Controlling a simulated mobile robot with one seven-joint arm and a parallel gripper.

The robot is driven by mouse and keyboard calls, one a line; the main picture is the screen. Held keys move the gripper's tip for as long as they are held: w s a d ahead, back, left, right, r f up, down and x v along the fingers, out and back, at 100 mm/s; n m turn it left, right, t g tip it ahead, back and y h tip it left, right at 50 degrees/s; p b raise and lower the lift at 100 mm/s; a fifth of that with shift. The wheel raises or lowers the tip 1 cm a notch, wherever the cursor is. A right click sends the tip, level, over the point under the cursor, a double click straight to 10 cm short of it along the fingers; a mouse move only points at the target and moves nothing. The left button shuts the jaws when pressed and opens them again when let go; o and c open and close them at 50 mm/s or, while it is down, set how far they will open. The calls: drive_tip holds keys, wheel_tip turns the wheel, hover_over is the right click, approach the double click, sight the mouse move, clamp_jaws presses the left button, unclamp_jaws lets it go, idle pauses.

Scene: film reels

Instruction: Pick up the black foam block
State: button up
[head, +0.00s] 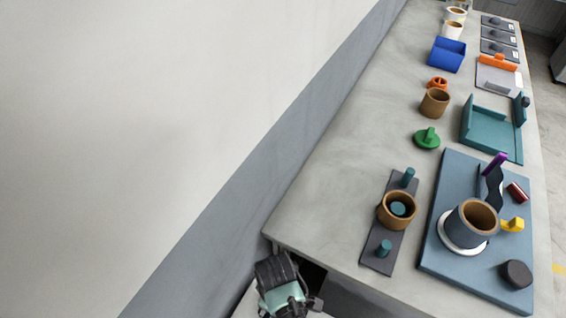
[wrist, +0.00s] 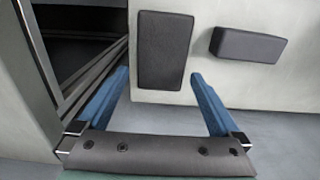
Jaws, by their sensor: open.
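In the wrist view, my gripper (wrist: 159,76) is open, with its two blue fingers apart and nothing held between them. A black textured rectangular block (wrist: 165,48) lies just beyond and between the fingertips, its long side running away from me. A second dark block (wrist: 248,45), longer and turned sideways, is to its right, outside the right finger. Both are against a pale surface. I cannot tell which of them is the foam block. In the head view, a dark rounded block (head: 516,273) lies on the blue-grey board; I cannot tell whether it matches either one.
In the head view, the long grey counter (head: 335,175) carries the blue-grey board (head: 455,180), a dark strip with pegs (head: 376,235), a brown ring (head: 389,222), a mug (head: 463,222) and a teal tray (head: 480,143). A dark opening (wrist: 75,55) is at left in the wrist view.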

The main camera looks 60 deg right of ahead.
drive_tip(key=f, duration=0.3)
drive_tip(key=shift+s+f, duration=0.3)
drive_tip(key=shift+f, duration=0.7)
drive_tip(key=shift+c, duration=0.2)
drive_tip(key=c, duration=1)
drive_tip(key=shift+r, duration=0.2)
